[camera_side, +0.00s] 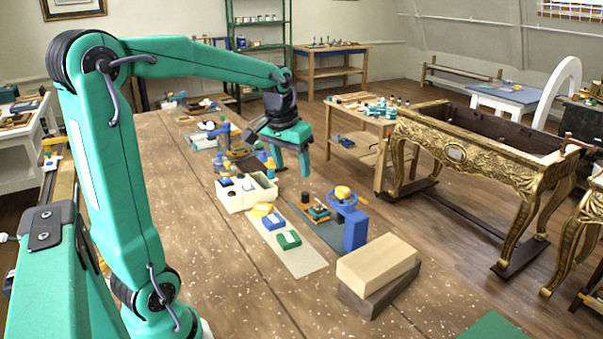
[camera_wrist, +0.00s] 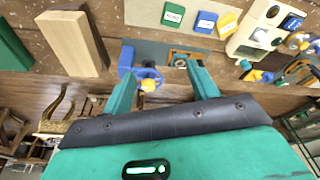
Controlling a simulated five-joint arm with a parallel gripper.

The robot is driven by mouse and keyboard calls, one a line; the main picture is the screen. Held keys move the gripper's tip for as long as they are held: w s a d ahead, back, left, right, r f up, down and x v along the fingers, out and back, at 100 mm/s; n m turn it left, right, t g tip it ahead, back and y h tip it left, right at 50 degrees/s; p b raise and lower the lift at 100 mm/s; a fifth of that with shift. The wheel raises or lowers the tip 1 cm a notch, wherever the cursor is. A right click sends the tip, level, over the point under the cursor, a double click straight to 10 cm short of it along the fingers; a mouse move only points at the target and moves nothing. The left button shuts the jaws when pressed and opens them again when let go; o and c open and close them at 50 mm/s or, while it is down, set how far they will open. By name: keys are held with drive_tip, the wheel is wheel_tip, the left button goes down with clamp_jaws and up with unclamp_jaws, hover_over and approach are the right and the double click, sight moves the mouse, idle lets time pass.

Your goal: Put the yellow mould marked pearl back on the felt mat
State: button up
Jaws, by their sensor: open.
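A yellow mould (camera_side: 262,210) with a pale label lies at the tray end of a pale mat strip (camera_side: 303,264); it also shows in the wrist view (camera_wrist: 228,24). I cannot read its label. A blue mould (camera_side: 273,221) and a green mould (camera_side: 289,240) lie in a row with it; the wrist view shows the blue (camera_wrist: 205,22) and green (camera_wrist: 173,14) ones too. My gripper (camera_side: 291,162) hangs above the bench, beyond the moulds, fingers pointing down. In the wrist view my gripper (camera_wrist: 161,88) has its fingers apart with nothing held between them.
A white compartment tray (camera_side: 235,206) stands beside the yellow mould. A blue vise (camera_side: 355,232) and small fittings stand on a grey mat (camera_side: 325,233) to the right. Stacked wooden blocks (camera_side: 378,261) are nearer. The bench's near left is clear. A gilt console (camera_side: 480,150) stands beyond.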

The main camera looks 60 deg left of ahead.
drive_tip(key=s+d+m+t+h, duration=0.1)
drive_tip(key=s+d+m+t, duration=0.2)
drive_tip(key=s+d, duration=1)
drive_tip(key=shift+d+f+m, duration=0.25)
drive_tip(key=shift+d+m, duration=0.55)
drive_tip(key=shift+d, duration=0.3)
